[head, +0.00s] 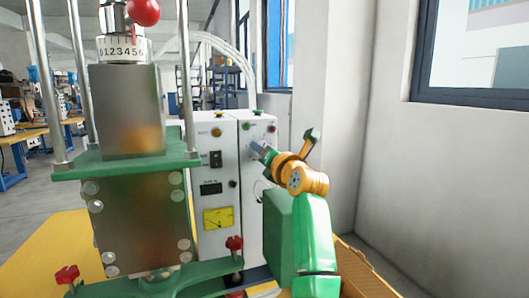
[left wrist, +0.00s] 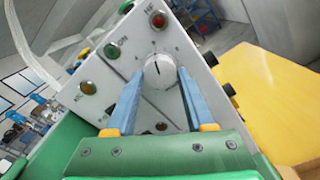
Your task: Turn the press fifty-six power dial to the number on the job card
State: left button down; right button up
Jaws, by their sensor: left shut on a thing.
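The power dial (left wrist: 158,72) is a round white knob with a dark pointer line, on a light grey control panel with small marks around it. My left gripper (left wrist: 161,78) has its two blue fingers on either side of the knob and is shut on it. In the head view the left gripper (head: 262,151) reaches the front of the right-hand white cabinet (head: 257,190) and hides the dial there. The dial's numbers are too small to read. I cannot make out a job card. My right gripper is not in view.
The press (head: 128,110) with steel columns, a numbered ring (head: 122,48) and a red ball knob (head: 145,11) stands at left. Beside the dial are a red lamp (left wrist: 158,20) and a green button (left wrist: 112,51).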

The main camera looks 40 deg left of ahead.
pick_arm(q)
jog(key=shift+r+m, duration=0.1)
jog(key=shift+m, duration=0.3)
jog(key=shift+c, duration=1.4)
grip_release()
jog(key=b+v, duration=0.4)
jog(key=v, duration=0.3)
jog(key=shift+d, duration=0.1)
